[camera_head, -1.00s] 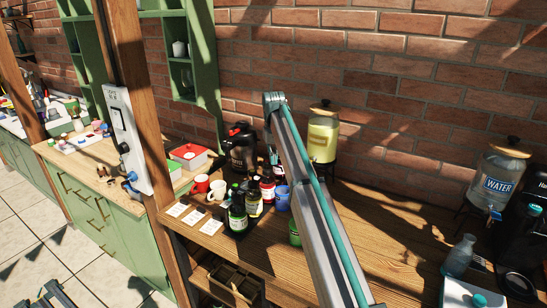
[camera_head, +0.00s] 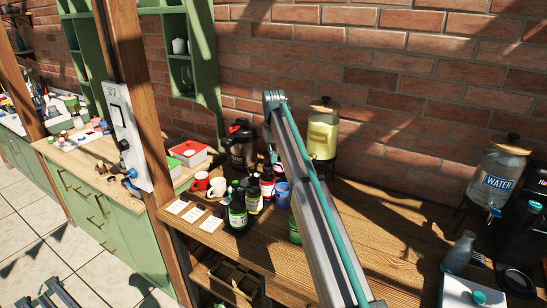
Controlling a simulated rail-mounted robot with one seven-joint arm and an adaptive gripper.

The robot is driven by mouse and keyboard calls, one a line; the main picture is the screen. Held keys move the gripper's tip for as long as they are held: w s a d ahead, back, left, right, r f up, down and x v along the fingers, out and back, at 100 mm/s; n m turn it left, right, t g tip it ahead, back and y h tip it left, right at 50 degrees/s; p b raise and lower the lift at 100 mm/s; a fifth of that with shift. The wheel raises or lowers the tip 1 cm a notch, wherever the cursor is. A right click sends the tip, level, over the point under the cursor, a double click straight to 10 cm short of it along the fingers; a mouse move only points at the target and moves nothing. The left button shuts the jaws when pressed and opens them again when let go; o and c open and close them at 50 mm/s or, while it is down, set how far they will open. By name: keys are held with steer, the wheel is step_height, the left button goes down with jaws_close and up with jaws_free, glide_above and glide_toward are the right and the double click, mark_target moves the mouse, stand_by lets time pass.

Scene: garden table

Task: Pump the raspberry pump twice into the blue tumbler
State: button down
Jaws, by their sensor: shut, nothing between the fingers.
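Several dark pump bottles stand in a cluster on the wooden counter (camera_head: 390,240). One with a red label (camera_head: 267,188), likely the raspberry pump, is at its right rear; its lettering is too small to read. The blue tumbler (camera_head: 283,195) stands upright just right of that bottle, partly hidden by my arm. My arm rises from the bottom and bends down behind the bottles. A small part of my gripper (camera_head: 272,157) shows above the red-labelled bottle, shut and empty. Its fingertips, and whether they touch the pump head, are hard to make out.
A green cup (camera_head: 294,231) stands in front of the tumbler, beside my arm. A red mug (camera_head: 201,181) and white mug (camera_head: 217,187) are left of the bottles. A yellow dispenser (camera_head: 323,132) and dark kettle (camera_head: 241,146) stand behind.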

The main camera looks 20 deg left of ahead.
steer(key=shift+r, duration=0.1)
steer(key=shift+r+p, duration=0.85)
steer(key=shift+r, duration=0.8)
steer(key=shift+f, duration=0.4)
steer(key=shift+f, duration=0.35)
steer(key=shift+f+b, duration=0.4)
steer(key=shift+f, duration=0.7)
steer(key=shift+r, duration=0.2)
steer(key=shift+r+p, duration=0.85)
steer(key=shift+r, duration=0.8)
stand_by(0.4)
steer(key=shift+r+p, duration=1.3)
steer(key=shift+r, duration=1.7)
